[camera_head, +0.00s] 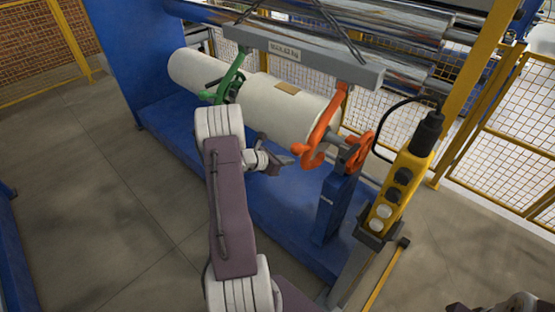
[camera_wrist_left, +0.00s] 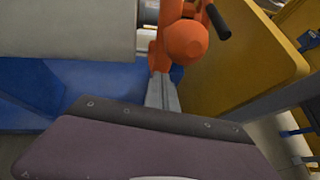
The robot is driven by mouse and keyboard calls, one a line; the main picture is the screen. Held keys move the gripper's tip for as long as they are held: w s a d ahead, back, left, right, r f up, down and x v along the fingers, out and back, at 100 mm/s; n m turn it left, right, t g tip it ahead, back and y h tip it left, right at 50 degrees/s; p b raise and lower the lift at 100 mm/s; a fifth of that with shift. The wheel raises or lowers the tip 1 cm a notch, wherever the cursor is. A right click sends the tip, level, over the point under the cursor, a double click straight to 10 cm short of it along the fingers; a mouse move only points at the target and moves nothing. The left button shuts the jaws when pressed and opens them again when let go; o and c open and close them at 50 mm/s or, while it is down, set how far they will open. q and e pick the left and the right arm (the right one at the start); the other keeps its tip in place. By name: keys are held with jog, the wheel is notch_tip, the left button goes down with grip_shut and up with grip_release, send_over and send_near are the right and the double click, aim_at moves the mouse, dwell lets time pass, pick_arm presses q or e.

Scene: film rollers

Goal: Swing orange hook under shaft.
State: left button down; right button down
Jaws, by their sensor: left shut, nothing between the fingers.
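The orange hook (camera_head: 322,128) hangs from the right part of the grey lifting beam (camera_head: 300,54). Its curved lower end lies at the near side of the roll's right end. The grey shaft (camera_head: 334,143) sticks out of that end; the hook partly hides it, and I cannot tell whether they touch. My left gripper (camera_head: 288,160) is shut and empty, left of the hook's lower end with a small gap in the head view. Shut grey fingers (camera_wrist_left: 161,90) show in the left wrist view, pointing toward orange parts (camera_wrist_left: 184,42).
The white film roll (camera_head: 283,110) lies above a blue base (camera_head: 270,205). A green hook (camera_head: 232,76) is farther left. An orange handwheel (camera_head: 358,153) and a blue post (camera_head: 334,205) stand right of the shaft. A yellow control pendant (camera_head: 403,190) is nearer on the right.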

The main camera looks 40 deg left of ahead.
pick_arm(q)
jog(key=x, duration=0.3)
jog(key=r+p+x, duration=0.1)
jog(key=shift+w+f, duration=0.15)
jog(key=shift+w, duration=0.25)
jog(key=shift+d, duration=0.1)
jog(key=t+b, duration=0.2)
jog(key=b, duration=1.2)
send_near(314, 160)
jog(key=shift+w+d+f, duration=0.2)
jog(key=shift+w+f, duration=0.2)
jog(key=shift+w, duration=0.15)
jog(key=shift+w+d+f, duration=0.25)
jog(key=shift+w+f, duration=0.15)
jog(key=shift+w, duration=0.15)
jog(key=w+f+t+b, duration=0.1)
jog(key=w+b, duration=0.1)
jog(key=b, duration=0.2)
jog(key=w+f+t+b, duration=0.1)
jog(key=w+b, duration=0.2)
jog(key=w+f+t+b, duration=0.1)
jog(key=w+b, duration=0.1)
jog(key=b, duration=0.2)
jog(key=shift+w+d+f+m+h+b, duration=0.1)
jog(key=shift+w+f+m+h+b, duration=0.1)
jog(key=shift+w+m+h+b, duration=0.1)
jog(key=shift+w, duration=0.2)
jog(key=shift+r+t+b, duration=0.3)
jog(key=shift+t+b, duration=0.1)
jog(key=shift+b, duration=0.1)
